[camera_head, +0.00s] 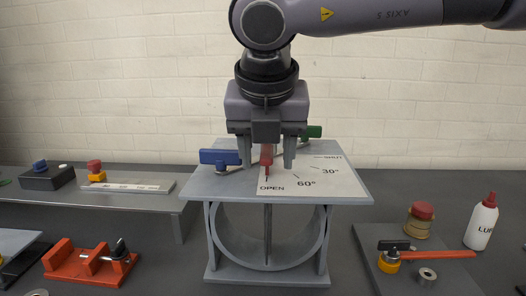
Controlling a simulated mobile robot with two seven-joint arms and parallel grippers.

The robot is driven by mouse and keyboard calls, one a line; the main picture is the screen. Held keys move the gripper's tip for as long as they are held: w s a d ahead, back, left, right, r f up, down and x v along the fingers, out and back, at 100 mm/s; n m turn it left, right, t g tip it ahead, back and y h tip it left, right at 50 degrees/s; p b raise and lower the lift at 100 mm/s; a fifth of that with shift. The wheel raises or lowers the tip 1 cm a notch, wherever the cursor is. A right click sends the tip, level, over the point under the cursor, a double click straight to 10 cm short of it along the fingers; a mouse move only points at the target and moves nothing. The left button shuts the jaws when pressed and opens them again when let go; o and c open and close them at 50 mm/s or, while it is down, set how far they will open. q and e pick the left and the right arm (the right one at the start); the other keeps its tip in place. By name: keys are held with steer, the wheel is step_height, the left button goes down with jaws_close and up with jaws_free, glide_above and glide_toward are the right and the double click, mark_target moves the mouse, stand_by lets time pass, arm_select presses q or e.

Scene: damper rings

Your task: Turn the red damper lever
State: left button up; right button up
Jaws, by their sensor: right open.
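The damper stand (212,190) is a grey plate on a round ring frame, in the middle of the head view. A white scale (335,183) on the plate reads OPEN, 60° and 30°, with one more label at the far end. The red lever (266,160) shows on the plate near OPEN, its upper part hidden by the gripper. My right gripper (267,163) points down over the plate, open, with one finger on each side of the red lever. I cannot tell whether a finger touches it. My left gripper is not in view.
A blue handle (220,157) lies left of the gripper and a green one (312,131) behind it, both on the plate. A red clamp (92,262) stands at front left.

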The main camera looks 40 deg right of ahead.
steer(key=shift+r, duration=0.15)
steer(key=shift+p+v, duration=0.4)
steer(key=shift+v, duration=0.4)
steer(key=shift+s+r, duration=0.1)
steer(key=shift+p+v, duration=1.85)
steer(key=shift+v, duration=1.1)
